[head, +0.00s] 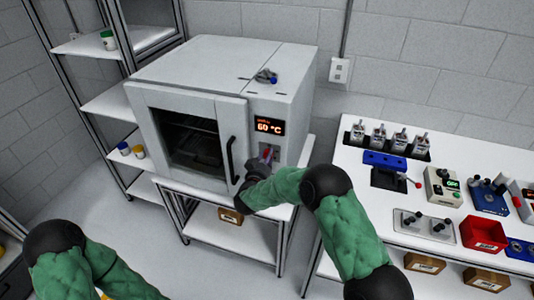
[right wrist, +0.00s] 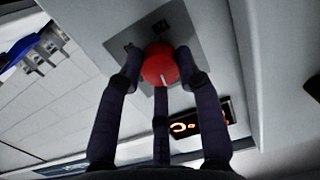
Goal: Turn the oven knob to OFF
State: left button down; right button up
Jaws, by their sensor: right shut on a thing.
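The oven (head: 180,75) is a white box with a windowed door, standing on a white table. Its display (head: 270,126) reads 60 °C in orange. Below the display is the red oven knob (head: 267,154), mostly hidden by my right gripper (head: 262,164) in the head view. In the right wrist view the round red knob (right wrist: 160,65) has a white pointer line and sits on a grey plate (right wrist: 190,35) with a dark label. My right gripper (right wrist: 160,72) is shut on the knob, its dark fingers around it. My left arm shows at lower left, its gripper out of view.
The black door handle (head: 231,160) is just left of my right gripper. A small blue and black item (head: 266,76) lies on the oven top. A bench (head: 352,134) at right holds several devices and a red bin (head: 484,234). Shelves (head: 107,101) stand at left.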

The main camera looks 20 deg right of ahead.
jog(key=shift+r+n+p, duration=0.1)
jog(key=shift+n+p, duration=0.5)
jog(key=shift+n, duration=0.2)
jog(key=o, duration=1.1)
jog(key=shift+w, duration=0.1)
jog(key=shift+o, duration=0.2)
jog(key=v, duration=1.2)
jog(key=shift+a, duration=0.1)
